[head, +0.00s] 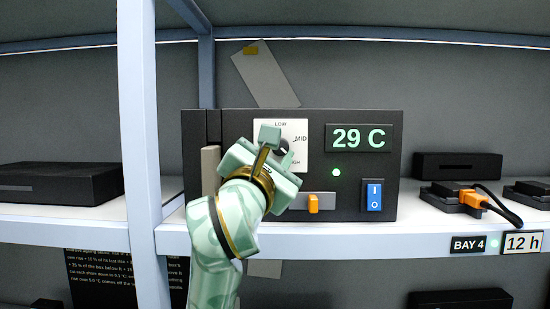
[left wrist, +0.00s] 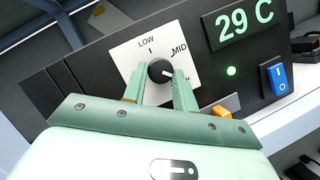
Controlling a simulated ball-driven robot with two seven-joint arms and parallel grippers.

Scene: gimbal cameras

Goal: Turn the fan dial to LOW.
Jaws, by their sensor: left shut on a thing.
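The fan dial is a dark round knob (left wrist: 159,70) on a white plate (left wrist: 125,57) marked LOW, MID and a partly covered HIGH. Its pale pointer mark faces right and slightly down in the left wrist view, towards the partly hidden HIGH side. My left gripper (left wrist: 160,78) is shut on the knob, one finger on each side of it. In the head view my left gripper (head: 277,148) covers much of the dial and the plate's lower left. My right gripper is in neither view.
The dark fan unit (head: 360,165) stands on a white shelf (head: 415,233). It carries a display reading 29 C (head: 358,138), a green light (head: 336,172), an orange slider (head: 313,204) and a blue rocker switch (head: 374,196). A shelf post (head: 140,120) stands left.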

